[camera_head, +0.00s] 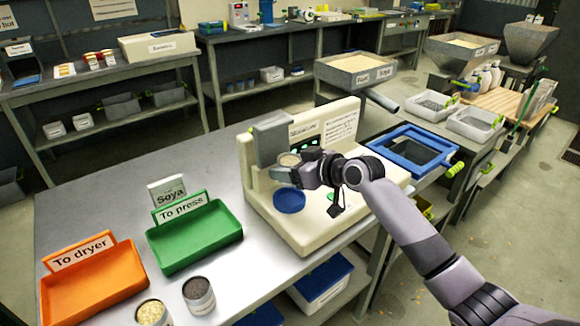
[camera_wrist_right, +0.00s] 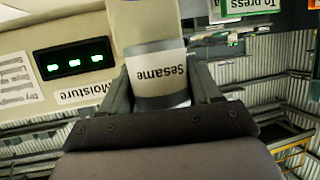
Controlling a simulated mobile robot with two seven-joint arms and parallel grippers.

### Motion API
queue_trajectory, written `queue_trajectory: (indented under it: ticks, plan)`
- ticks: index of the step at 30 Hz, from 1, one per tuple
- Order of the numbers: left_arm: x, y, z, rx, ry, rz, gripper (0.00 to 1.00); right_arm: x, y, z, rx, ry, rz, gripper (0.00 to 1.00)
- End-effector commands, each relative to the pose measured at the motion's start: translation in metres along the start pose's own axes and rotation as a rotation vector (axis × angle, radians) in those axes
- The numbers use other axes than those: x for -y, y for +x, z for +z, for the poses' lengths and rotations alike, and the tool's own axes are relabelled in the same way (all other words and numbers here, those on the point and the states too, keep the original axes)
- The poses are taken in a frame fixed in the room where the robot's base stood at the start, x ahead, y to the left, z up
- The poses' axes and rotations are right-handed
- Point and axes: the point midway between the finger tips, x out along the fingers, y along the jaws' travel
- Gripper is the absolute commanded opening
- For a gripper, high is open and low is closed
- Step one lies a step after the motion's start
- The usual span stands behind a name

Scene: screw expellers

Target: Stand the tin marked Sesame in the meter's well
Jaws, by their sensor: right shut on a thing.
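My right gripper (camera_head: 292,172) is shut on the tin marked Sesame (camera_head: 289,160), whose pale top faces up. In the wrist view the tin (camera_wrist_right: 160,75) sits between the two fingers, its label upside down in the picture. The cream moisture meter (camera_head: 300,232) stands on the bench, with a grey block (camera_head: 270,140) at its upper left. A blue round well or dish (camera_head: 289,200) is on the meter's base. The tin is held above it, apart from it. The meter's green-lit display (camera_wrist_right: 75,58) shows beside the tin. My left gripper is out of view.
A green "To press" tray (camera_head: 195,240) and an orange "To dryer" tray (camera_head: 95,290) lie left of the meter. A tin of dark seeds (camera_head: 199,295) and a tin of pale seeds (camera_head: 152,312) stand at the front. A blue-framed tray (camera_head: 412,150) lies to the right.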

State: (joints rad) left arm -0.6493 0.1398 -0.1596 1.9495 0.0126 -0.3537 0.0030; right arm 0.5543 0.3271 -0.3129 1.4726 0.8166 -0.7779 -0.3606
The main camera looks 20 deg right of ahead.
Motion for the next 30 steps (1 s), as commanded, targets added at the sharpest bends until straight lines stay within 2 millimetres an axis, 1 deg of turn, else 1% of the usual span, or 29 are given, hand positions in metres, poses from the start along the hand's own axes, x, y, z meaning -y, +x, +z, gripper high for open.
queue_trajectory:
  ticks: [1, 12, 15, 19, 30]
  plan:
    - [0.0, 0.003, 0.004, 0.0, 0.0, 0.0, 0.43, 0.0, 0.002, 0.005, -0.001, 0.001, 0.0, 0.31]
    - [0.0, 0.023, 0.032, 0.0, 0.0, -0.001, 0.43, 0.0, 0.016, 0.04, 0.0, 0.001, 0.001, 0.31]
    - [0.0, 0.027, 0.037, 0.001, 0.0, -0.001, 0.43, 0.0, 0.019, 0.047, -0.001, 0.001, 0.001, 0.31]
    - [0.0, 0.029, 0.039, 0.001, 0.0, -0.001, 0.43, 0.0, 0.02, 0.05, -0.001, 0.001, 0.001, 0.31]
    - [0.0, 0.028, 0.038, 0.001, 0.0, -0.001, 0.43, 0.0, 0.02, 0.049, 0.0, 0.001, 0.001, 0.31]
